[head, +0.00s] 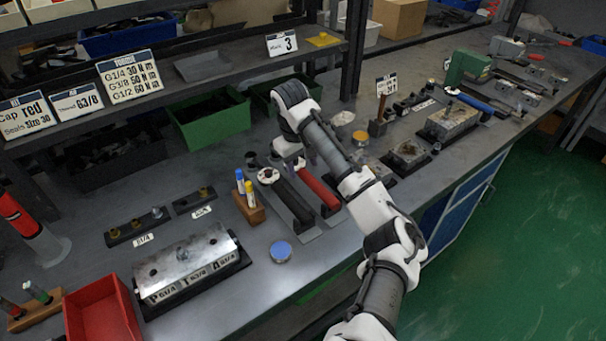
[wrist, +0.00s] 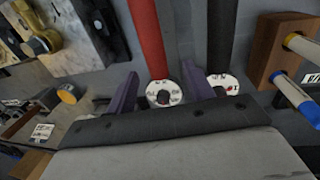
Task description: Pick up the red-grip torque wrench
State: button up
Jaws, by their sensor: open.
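The red-grip torque wrench (head: 318,190) lies on the grey bench, and my arm hides part of it in the head view. In the wrist view its red grip (wrist: 148,40) runs up from a round, pale dial end (wrist: 165,93). My gripper (wrist: 161,92) is open, with one purple finger on each side of the dial end. I cannot tell how high the fingertips are above the bench. A black-grip wrench (head: 292,200) lies beside it; in the wrist view its dial end (wrist: 226,84) is just right of the right finger.
A wooden block with blue and yellow markers (head: 248,204) stands left of the wrenches. A metal valve block (head: 187,266) and a blue round tin (head: 280,252) are nearer. A metal block (head: 407,155) lies to the right. A shelf (head: 200,75) overhangs the back.

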aim_at(305, 173)
jog(key=shift+w+d+f, duration=0.15)
jog(key=shift+d+f, duration=0.05)
jog(key=shift+f, duration=0.75)
jog(key=shift+w+d+f, duration=0.15)
jog(key=shift+f, duration=0.85)
jog(key=shift+w+d+f, duration=0.15)
jog(key=shift+d+f, duration=0.05)
jog(key=shift+f, duration=0.75)
grip_shut()
